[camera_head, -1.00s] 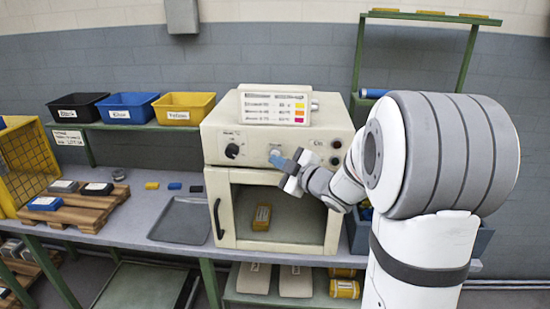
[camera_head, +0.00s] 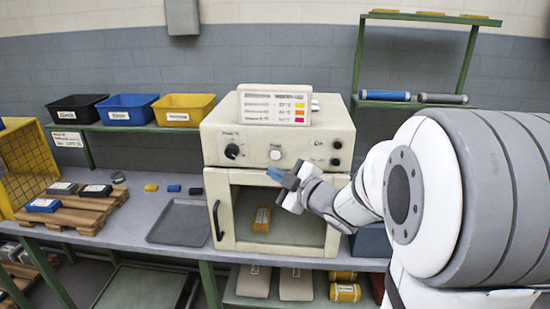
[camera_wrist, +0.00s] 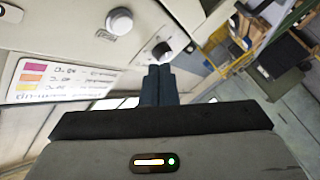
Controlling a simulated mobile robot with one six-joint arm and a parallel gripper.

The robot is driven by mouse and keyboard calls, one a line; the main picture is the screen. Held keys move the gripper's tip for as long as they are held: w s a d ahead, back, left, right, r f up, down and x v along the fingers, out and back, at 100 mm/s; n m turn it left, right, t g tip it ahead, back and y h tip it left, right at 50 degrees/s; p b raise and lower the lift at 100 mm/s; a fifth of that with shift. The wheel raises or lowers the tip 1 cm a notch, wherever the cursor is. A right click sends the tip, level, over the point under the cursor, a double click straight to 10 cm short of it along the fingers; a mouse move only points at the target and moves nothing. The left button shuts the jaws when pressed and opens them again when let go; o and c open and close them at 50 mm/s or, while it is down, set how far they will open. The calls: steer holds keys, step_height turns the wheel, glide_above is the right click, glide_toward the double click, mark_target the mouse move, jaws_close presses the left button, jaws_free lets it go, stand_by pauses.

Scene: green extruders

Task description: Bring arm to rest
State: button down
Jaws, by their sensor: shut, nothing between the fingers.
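My gripper (camera_head: 275,174) is in front of the cream oven (camera_head: 215,140), just below its control panel, with its blue fingertips together and nothing between them. In the wrist view the two dark fingers (camera_wrist: 159,84) lie side by side, pointing at the oven panel. A white round button (camera_wrist: 120,21) and a black knob (camera_wrist: 162,50) show beyond them. The fingers appear apart from the panel. My arm reaches in from the right of the head view. Inside the oven a yellow block (camera_head: 262,218) is seen through the front.
A grey tray (camera_head: 178,222) lies on the bench left of the oven. A wooden pallet (camera_head: 90,215) with several blocks stands further left. Black, blue and yellow bins (camera_head: 184,110) sit on a shelf behind. A green rack (camera_head: 360,60) holds rolls at right.

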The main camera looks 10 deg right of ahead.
steer(key=s+d+f+m+g+h, duration=0.4)
steer(key=s+d+m+g+h, duration=0.15)
steer(key=s+m+h, duration=0.45)
steer(key=s+a+f+m+g+y, duration=0.1)
steer(key=s+a+f+m+g, duration=0.1)
steer(key=s, duration=0.5)
steer(key=s+a+f+m+g+y, duration=0.1)
steer(key=s+a+f+m+g, duration=0.1)
steer(key=s+g, duration=0.3)
steer(key=s+a+m, duration=0.1)
steer(key=s, duration=0.2)
steer(key=shift+s+f, duration=0.15)
steer(key=shift+f, duration=0.2)
